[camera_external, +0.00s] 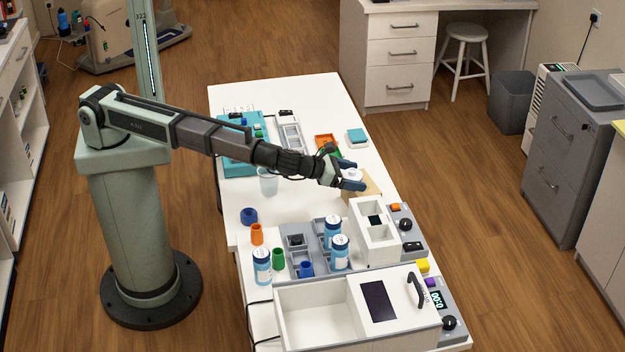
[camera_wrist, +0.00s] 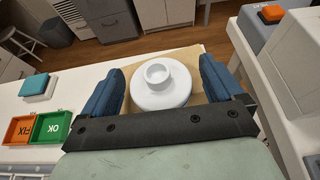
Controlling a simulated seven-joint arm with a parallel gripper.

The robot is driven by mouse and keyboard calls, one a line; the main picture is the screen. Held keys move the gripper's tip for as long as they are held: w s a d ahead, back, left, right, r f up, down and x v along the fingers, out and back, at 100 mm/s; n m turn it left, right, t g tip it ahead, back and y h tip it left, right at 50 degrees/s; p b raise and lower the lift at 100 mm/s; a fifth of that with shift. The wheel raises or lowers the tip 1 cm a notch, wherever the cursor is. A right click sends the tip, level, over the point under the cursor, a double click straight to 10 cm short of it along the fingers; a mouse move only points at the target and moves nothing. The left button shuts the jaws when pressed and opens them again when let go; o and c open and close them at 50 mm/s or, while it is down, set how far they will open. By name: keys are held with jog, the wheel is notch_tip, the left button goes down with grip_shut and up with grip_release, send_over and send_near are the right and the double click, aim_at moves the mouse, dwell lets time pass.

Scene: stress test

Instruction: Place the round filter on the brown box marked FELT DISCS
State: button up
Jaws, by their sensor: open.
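The round filter (camera_wrist: 160,92) is a white disc with a raised hollow ring on top. In the wrist view it sits between the two blue fingers of my gripper (camera_wrist: 163,85), with small gaps visible on both sides. My gripper is open around it. The tan-brown box (camera_wrist: 188,55) shows beneath and behind the filter, and the filter appears to rest on its top. In the external view the box (camera_external: 373,187) stands on the white table, partly hidden by my gripper (camera_external: 353,176). The filter shows there as a small white patch between the fingers. No lettering on the box is readable.
Orange and green trays (camera_wrist: 35,129) and a teal-topped block (camera_external: 357,138) lie farther back. A white device (camera_external: 374,215) with a grey control panel stands just in front of the box. Blue-white jars (camera_external: 262,266) and small coloured cups crowd the table's near part.

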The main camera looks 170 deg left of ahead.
jog(key=shift+r, duration=0.15)
jog(key=v, duration=1.2)
